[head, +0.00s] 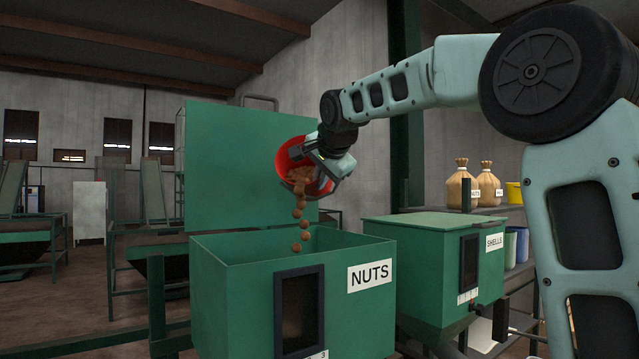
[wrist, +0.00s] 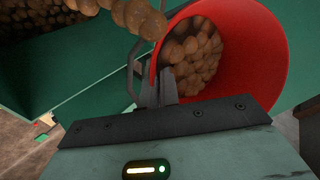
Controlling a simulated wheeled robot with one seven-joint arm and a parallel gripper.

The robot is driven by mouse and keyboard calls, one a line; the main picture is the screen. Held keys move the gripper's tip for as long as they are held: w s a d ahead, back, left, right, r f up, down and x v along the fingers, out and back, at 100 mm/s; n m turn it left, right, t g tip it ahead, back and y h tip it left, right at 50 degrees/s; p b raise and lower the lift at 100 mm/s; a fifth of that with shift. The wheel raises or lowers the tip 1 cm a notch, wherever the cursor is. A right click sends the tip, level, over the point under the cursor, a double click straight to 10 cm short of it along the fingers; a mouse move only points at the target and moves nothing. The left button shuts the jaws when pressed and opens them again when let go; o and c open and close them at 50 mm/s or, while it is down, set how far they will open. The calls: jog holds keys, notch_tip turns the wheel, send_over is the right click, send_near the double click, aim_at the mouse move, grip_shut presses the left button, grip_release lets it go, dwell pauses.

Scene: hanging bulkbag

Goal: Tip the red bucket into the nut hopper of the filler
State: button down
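The red bucket (head: 292,160) is tipped over above the open nut hopper (head: 235,295), which carries a NUTS label. Brown nuts (head: 301,212) fall in a stream from the bucket's mouth into the hopper. My gripper (head: 335,165) is at the bucket's rim. In the wrist view the fingers (wrist: 160,85) are closed on the rim of the bucket (wrist: 262,60), and several nuts (wrist: 190,58) are still inside it. The wrist view also shows nuts lying in the hopper at the upper left (wrist: 30,30).
The hopper's raised green lid (head: 235,165) stands behind the bucket. A closed green SHELLS hopper (head: 430,222) is to the right. Shelves beyond it hold two tied sacks (head: 462,188) and a yellow bucket (head: 514,193). Green tables stand at the left.

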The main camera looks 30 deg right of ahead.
aim_at(319, 194)
jog(key=shift+s+d+f+n+t+h+b, duration=0.25)
jog(key=shift+f+t+b, duration=0.2)
jog(key=shift+b, duration=1.65)
jog(key=shift+s+d+f+n+t+h+b, duration=0.15)
jog(key=shift+s+f+t+h+b, duration=0.3)
jog(key=shift+b, duration=1.6)
jog(key=shift+w+a+f+n+t+h+b, duration=0.2)
jog(key=shift+a+f+t+b, duration=0.3)
jog(key=shift+b, duration=2.3)
jog(key=shift+w+a+f+n+t+h+b, duration=0.1)
jog(key=shift+w+a+f+t+h+b, duration=0.4)
jog(key=shift+b, duration=2.3)
jog(key=shift+s+d+f+t+b, duration=0.1)
jog(key=shift+s+d+t+b, duration=0.3)
jog(key=shift+b, duration=0.85)
jog(key=shift+w+a+r+p, duration=0.1)
jog(key=shift+a+r+p, duration=0.1)
jog(key=shift+p, duration=0.2)
